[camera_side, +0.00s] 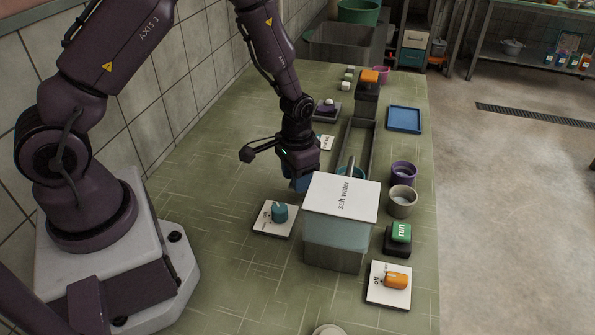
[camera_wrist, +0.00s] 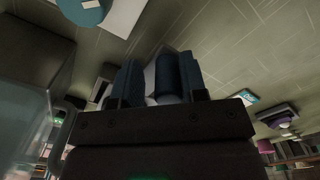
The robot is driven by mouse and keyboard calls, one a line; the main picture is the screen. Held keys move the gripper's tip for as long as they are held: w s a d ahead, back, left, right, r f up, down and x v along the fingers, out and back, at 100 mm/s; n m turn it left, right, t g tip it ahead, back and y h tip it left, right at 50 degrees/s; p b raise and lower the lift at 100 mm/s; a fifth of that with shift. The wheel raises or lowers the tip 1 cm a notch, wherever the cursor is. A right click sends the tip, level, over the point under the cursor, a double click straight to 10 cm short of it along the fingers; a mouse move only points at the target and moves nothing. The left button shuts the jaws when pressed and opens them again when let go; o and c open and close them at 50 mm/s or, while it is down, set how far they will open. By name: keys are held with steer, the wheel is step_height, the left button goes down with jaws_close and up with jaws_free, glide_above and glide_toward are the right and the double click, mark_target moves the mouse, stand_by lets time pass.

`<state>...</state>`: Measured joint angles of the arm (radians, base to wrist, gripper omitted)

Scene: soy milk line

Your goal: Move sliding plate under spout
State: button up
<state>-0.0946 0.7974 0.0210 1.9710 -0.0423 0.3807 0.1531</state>
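My gripper (camera_side: 300,184) points down just left of the salt water tank (camera_side: 335,245), which partly hides it. In the wrist view its dark blue fingers (camera_wrist: 160,85) are close together, with a rounded dark blue piece and a pale patch between them. I cannot tell whether they hold anything. A long grey channel (camera_side: 371,137) runs from behind the tank to a dark post with an orange top (camera_side: 370,77). A blue round vessel (camera_side: 358,173) sits at its near end, partly hidden. I cannot make out the sliding plate or spout clearly.
A teal knob on a white plate (camera_side: 280,212) stands left of the tank. The green run button (camera_side: 401,232), orange switch (camera_side: 397,280), grey cup (camera_side: 402,201), purple cup (camera_side: 403,172) and blue tray (camera_side: 404,120) line the right side.

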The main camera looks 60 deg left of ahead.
steer(key=shift+o, duration=0.7)
steer(key=shift+a, duration=0.1)
steer(key=shift+w, duration=0.1)
steer(key=shift+r, duration=0.25)
step_height(320, 180, up, 12)
steer(key=shift+r, duration=0.2)
steer(key=s+d+r+t, duration=0.2)
steer(key=s+r, duration=0.6)
steer(key=r, duration=0.1)
steer(key=s+d+r+t, duration=0.2)
steer(key=s+r+t, duration=0.1)
steer(key=s+r, duration=0.6)
steer(key=shift+d+t, duration=0.15)
steer(key=shift+t, duration=0.15)
